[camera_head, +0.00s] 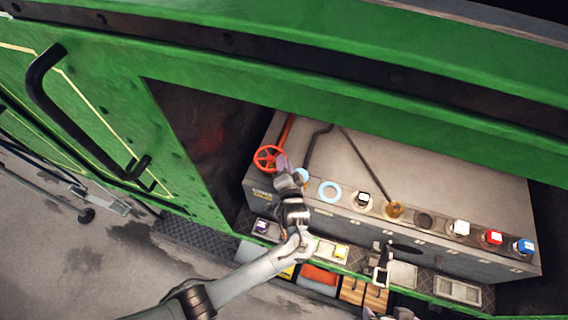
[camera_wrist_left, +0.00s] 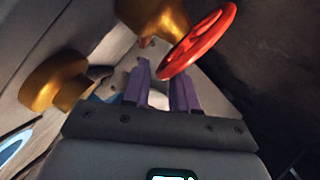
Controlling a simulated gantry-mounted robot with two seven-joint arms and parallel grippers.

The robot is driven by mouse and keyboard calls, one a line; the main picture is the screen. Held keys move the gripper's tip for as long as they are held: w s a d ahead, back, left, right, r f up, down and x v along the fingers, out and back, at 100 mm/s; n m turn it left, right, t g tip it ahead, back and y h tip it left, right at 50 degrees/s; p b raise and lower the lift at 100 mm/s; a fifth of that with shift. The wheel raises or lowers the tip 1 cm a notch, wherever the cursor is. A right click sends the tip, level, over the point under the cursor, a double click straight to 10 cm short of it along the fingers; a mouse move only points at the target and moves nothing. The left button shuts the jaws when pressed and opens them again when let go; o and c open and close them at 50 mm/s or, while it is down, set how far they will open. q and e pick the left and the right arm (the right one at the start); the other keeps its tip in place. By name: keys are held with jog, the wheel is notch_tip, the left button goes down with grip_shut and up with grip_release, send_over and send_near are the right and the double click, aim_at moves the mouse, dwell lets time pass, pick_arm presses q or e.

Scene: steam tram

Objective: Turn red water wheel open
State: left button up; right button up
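The red water wheel (camera_head: 268,158) is a spoked handwheel at the left end of the grey panel. My left gripper (camera_head: 281,162) is just right of the wheel, at its edge. In the left wrist view the red wheel (camera_wrist_left: 200,40) shows tilted, with its lower rim close to the tip of the right-hand finger. The two purple fingers of the left gripper (camera_wrist_left: 161,85) stand apart with a gap between them, and the wheel rim is not clearly between them. Contact cannot be told. A small purple and dark part at the bottom edge seems to be my right gripper (camera_head: 385,314), mostly cut off.
A light blue ring (camera_head: 330,191) and a brass fitting (camera_head: 395,210) lie along the panel to the right, with white, red (camera_head: 493,237) and blue (camera_head: 524,246) blocks beyond. The green tram wall (camera_head: 185,195) borders the opening. A black lever (camera_head: 404,248) sticks out below.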

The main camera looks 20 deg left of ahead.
pick_arm(q)
jog(key=shift+o, duration=0.5)
jog(key=shift+s+r, duration=0.1)
jog(key=shift+s+d, duration=0.15)
jog(key=b+v, duration=0.1)
jog(key=v, duration=0.9)
jog(key=shift+b, duration=0.35)
jog(key=shift+s, duration=0.2)
